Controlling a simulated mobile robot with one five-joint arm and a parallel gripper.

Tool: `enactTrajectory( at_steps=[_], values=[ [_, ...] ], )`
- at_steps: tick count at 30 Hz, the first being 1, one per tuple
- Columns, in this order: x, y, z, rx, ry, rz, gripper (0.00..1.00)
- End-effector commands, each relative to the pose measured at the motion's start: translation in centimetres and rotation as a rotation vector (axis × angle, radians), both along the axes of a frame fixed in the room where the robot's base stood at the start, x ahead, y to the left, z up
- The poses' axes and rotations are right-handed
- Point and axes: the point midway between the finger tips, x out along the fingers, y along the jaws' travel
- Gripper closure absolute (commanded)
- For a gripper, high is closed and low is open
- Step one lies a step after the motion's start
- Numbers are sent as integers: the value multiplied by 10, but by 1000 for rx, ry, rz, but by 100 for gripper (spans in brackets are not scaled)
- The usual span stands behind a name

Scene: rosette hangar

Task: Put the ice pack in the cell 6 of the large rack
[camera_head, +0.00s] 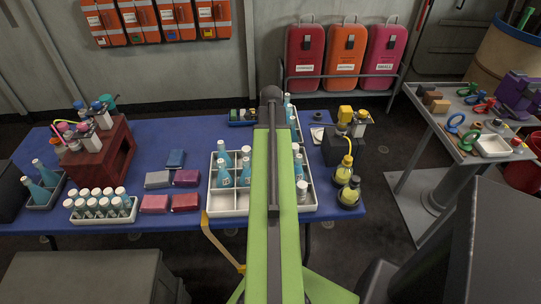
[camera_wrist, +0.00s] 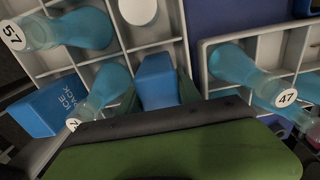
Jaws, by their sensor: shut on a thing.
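In the wrist view, a plain blue block (camera_wrist: 157,80), taken as the ice pack, is at the middle, directly at my gripper (camera_wrist: 160,105). My gripper is shut on it; the fingertips are mostly hidden behind the green and dark body. The block is over a cell of the pale large rack (camera_wrist: 152,43); I cannot tell whether it touches the floor. Another blue block marked ICE PACK (camera_wrist: 50,103) shows at the left, partly behind a bottle. In the head view the rack (camera_head: 229,212) is partly covered by my green arm, which hides my gripper.
Blue bottles stand close around the block, one marked 57 (camera_wrist: 85,27). A second divided rack (camera_wrist: 207,48) holds a bottle marked 47 (camera_wrist: 235,65). A red-brown stand (camera_head: 97,158) and coloured boxes (camera_head: 186,178) lie left on the blue table (camera_head: 40,228).

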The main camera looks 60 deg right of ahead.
Motion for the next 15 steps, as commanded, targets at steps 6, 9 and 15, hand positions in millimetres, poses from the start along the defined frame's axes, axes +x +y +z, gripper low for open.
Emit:
enactTrajectory(
  at_steps=[6,9,15],
  values=[
    [0,0,-3,0,0,0,100],
    [0,0,-1,0,0,1,49],
    [0,0,-1,0,0,1,37]
  ],
)
